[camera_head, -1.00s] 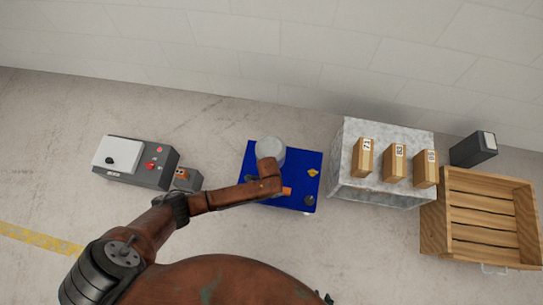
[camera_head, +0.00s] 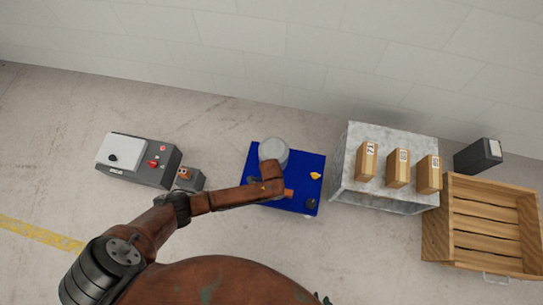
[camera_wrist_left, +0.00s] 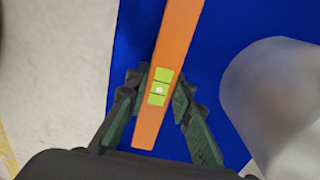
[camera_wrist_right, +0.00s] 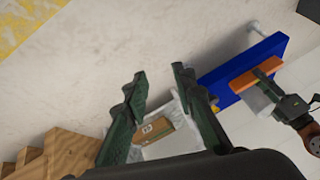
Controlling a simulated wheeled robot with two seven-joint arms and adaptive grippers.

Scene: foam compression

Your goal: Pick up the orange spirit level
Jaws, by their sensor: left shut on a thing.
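The orange spirit level (camera_wrist_left: 174,40) with its yellow-green vial lies lengthwise between the fingers of my left gripper (camera_wrist_left: 160,86), which is shut on it near one end. In the head view my arm mostly covers it; a short orange piece (camera_head: 288,193) shows over the blue tabletop (camera_head: 312,161). The right wrist view also shows the level (camera_wrist_right: 255,76) across the blue top in the left gripper. I cannot tell whether it touches the top. My right gripper (camera_wrist_right: 161,76) is open and empty, away from the level.
A grey cylinder (camera_head: 274,149) stands close beside the level. A yellow piece (camera_head: 315,176) and a dark round one (camera_head: 311,204) lie right. A grey machine (camera_head: 153,174) is left.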

